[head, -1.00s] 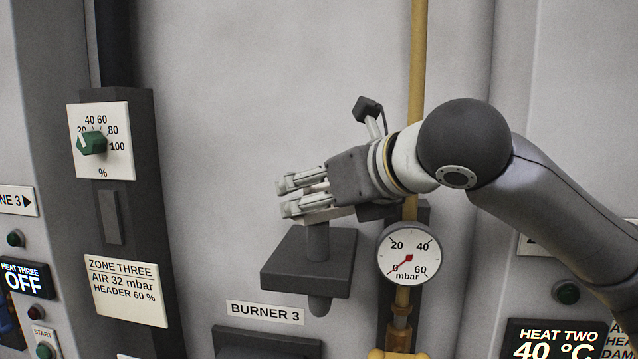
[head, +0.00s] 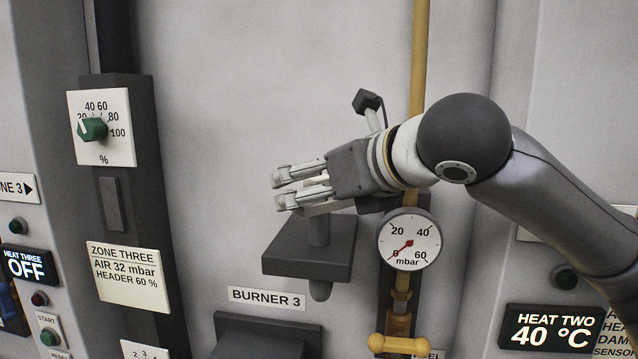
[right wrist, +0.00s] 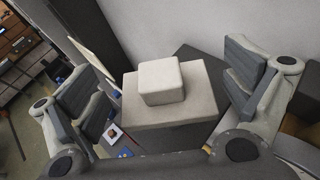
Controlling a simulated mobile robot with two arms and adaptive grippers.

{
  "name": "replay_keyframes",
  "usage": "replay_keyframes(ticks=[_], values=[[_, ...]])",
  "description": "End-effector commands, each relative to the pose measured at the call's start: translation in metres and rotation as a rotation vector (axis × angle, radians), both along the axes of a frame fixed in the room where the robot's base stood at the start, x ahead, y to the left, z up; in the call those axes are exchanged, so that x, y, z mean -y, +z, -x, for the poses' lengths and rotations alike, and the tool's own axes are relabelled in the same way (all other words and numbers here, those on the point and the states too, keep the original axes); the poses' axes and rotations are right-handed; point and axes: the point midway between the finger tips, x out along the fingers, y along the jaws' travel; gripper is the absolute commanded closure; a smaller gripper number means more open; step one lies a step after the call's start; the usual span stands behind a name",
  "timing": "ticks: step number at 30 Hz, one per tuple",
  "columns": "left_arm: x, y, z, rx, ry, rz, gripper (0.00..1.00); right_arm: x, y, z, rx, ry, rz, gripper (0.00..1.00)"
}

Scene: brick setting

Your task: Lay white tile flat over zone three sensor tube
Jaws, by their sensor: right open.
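The white tile (right wrist: 195,98) is a flat pale slab with a small block-like grip (right wrist: 162,80) on top. In the right wrist view it lies between my right gripper's spread fingers, with gaps at both sides. In the head view the tile (head: 328,207) shows partly below the fingers, lying about flat over the top of the dark sensor tube (head: 318,232). It seems to rest on the tube, but the contact is partly hidden. My right gripper (head: 287,188) is open around the tile's grip, pointing left. My left gripper is not in view.
The tube passes through a dark bracket plate (head: 308,262) above the BURNER 3 label (head: 266,299). A pressure gauge (head: 410,240) and yellow pipe (head: 417,60) stand close by the right wrist. The wall left of the fingers is clear up to the dial column (head: 140,210).

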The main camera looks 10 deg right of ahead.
Motion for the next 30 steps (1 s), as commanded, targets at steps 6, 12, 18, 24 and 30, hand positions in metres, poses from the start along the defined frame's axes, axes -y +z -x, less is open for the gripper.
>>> replay_keyframes(ticks=[6,12,18,24,30], values=[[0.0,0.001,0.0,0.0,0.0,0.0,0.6,0.0,0.013,0.0,0.003,-0.001,-0.002,0.03],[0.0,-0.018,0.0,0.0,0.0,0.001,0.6,0.015,0.023,0.036,0.007,-0.001,-0.001,0.03],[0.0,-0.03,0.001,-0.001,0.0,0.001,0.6,0.03,0.04,0.073,0.005,-0.001,-0.002,0.03],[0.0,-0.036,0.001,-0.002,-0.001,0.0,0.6,0.039,0.052,0.096,0.002,0.0,0.0,0.03],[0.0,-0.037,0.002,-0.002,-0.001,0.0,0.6,0.042,0.055,0.103,-0.001,0.0,0.001,0.03]])
